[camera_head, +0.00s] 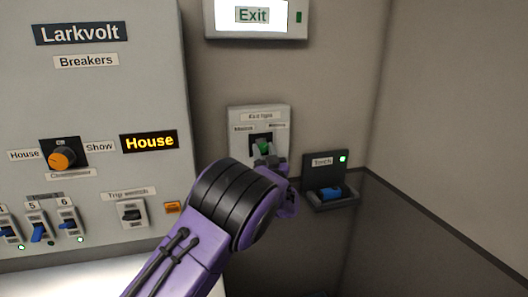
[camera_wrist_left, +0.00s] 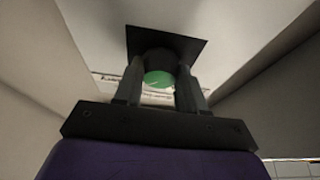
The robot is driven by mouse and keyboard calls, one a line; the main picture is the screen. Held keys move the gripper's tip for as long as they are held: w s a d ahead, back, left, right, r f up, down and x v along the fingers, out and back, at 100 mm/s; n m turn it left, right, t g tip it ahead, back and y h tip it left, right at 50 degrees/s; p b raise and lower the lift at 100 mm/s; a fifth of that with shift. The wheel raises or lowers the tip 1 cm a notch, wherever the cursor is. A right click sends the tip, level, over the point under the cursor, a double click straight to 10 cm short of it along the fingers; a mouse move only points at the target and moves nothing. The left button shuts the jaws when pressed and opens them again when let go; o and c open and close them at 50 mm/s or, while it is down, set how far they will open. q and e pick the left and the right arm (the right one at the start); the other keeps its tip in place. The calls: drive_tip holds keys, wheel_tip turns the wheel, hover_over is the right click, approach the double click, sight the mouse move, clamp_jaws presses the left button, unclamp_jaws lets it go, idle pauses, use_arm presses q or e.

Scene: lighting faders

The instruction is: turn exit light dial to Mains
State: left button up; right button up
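The exit light dial (camera_head: 263,146) is a green-faced knob on a dark square plate in a small light panel (camera_head: 240,115). The panel has an upper label and two smaller labels left and right, blurred here; the left one seems to read Mains. My left gripper (camera_head: 268,160) is at the dial from below. In the left wrist view the dial's green face (camera_wrist_left: 160,79) sits between the two fingers (camera_wrist_left: 160,88), with no clear gap on either side. The fingers partly hide the dial, and I cannot tell where it points. My right gripper is out of view.
An Exit sign (camera_head: 275,32) hangs above the panel. A dark Torch holder (camera_head: 325,162) with a blue item is close on the right. The Larkvolt breaker cabinet (camera_head: 100,100), with an orange-faced dial (camera_head: 62,158) and switches, stands on the left. A wall corner lies further right.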

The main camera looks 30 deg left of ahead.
use_arm(q)
drive_tip(key=shift+r, duration=0.1)
